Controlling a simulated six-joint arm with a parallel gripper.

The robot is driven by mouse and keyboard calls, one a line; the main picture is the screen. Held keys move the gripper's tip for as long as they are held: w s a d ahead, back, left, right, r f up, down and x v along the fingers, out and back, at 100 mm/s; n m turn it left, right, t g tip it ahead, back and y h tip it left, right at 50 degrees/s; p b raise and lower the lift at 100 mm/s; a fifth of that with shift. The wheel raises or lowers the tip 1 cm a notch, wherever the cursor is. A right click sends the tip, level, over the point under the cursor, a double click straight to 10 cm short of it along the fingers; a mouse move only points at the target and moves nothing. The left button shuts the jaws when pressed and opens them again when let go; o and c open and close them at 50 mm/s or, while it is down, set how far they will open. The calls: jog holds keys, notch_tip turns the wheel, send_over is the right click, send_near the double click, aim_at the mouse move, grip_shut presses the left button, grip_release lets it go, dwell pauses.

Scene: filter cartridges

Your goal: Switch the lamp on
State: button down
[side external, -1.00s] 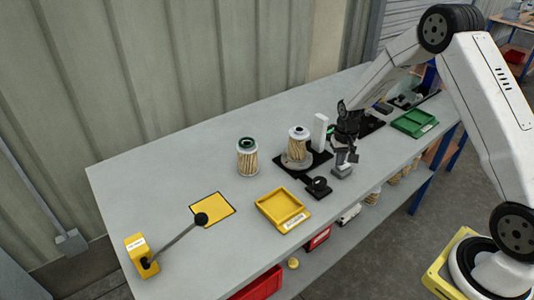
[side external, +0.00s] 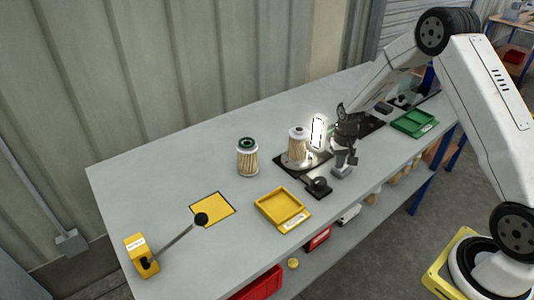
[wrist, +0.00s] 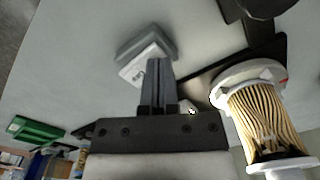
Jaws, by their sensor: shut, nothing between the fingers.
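The lamp (side external: 318,132) is a white upright panel at the back of the black plate, and it is glowing brightly. A grey switch box (side external: 342,171) with a pale labelled rocker stands on the bench in front of it; it also shows in the wrist view (wrist: 146,60). My gripper (side external: 345,160) is shut and empty, with its fingers pointing down at the switch. In the wrist view the closed fingers (wrist: 158,68) overlap the rocker's edge; I cannot tell whether they touch it.
A pleated filter cartridge (side external: 298,147) stands on a round holder left of the lamp, and another (side external: 247,157) stands further left. A yellow tray (side external: 282,208), a green tray (side external: 414,123) and a yellow lever stand (side external: 141,254) are on the bench. The left back is clear.

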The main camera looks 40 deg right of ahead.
jog(key=shift+r, duration=0.15)
jog(key=shift+r, duration=3.3)
jog(key=shift+a, duration=0.1)
jog(key=s+a+r+n+t, duration=0.1)
jog(key=s+a+r+n, duration=0.2)
jog(key=s+a, duration=0.4)
jog(key=s+a+r+n+t, duration=0.1)
jog(key=s+a+r+n, duration=0.2)
jog(key=s+a, duration=0.5)
jog(key=shift+s+r+t, duration=0.25)
jog(key=shift+s+t, duration=0.05)
jog(key=shift+s, duration=0.4)
